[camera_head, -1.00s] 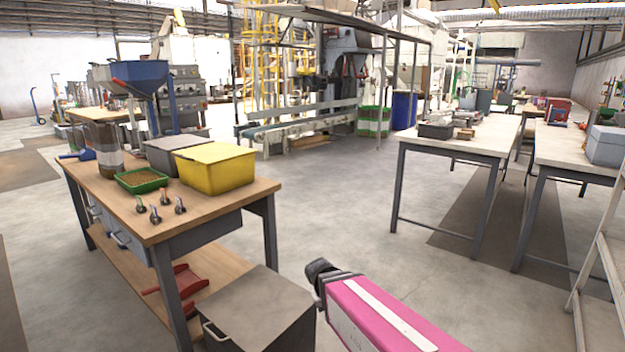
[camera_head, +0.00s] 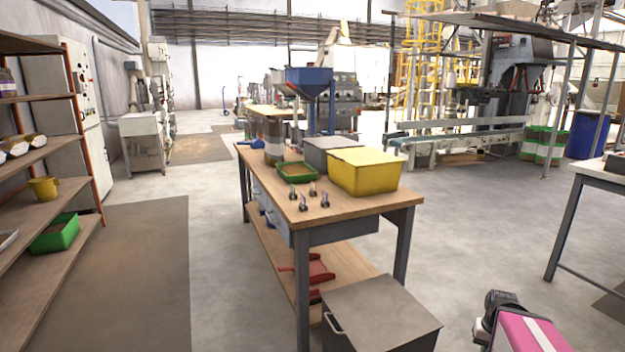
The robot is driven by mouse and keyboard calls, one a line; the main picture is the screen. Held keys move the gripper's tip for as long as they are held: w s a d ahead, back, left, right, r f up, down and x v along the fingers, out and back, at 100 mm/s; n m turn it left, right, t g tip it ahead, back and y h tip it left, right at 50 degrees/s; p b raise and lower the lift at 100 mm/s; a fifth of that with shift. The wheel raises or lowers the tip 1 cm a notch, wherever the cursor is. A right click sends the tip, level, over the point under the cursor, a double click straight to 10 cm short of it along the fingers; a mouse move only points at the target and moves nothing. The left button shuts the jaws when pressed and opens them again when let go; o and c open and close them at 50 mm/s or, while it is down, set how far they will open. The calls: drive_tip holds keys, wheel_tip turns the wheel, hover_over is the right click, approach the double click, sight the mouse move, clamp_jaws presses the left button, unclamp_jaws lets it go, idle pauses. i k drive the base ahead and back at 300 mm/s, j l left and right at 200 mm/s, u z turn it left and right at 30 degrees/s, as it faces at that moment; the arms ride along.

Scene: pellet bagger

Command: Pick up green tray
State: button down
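A shallow green tray (camera_head: 313,177) with brown contents sits on the wooden top of the workbench, near its left side. A tall brownish container stands just behind it, and a grey box and a yellow bin are to its right. A second green container (camera_head: 55,236), deeper and box-like, stands on a low shelf at the left. A pink part of my arm with a dark end shows at the lower right, well away from both green things. No gripper fingers are visible.
The workbench (camera_head: 352,205) holds the yellow bin (camera_head: 364,178), the grey box (camera_head: 322,150) and several small upright items in front of the tray. A grey cabinet (camera_head: 382,310) stands at its near end. Open floor (camera_head: 215,270) lies between the shelves (camera_head: 40,190) and the bench.

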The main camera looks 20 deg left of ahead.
sight(294, 172)
drive_tip(key=u, duration=1.3)
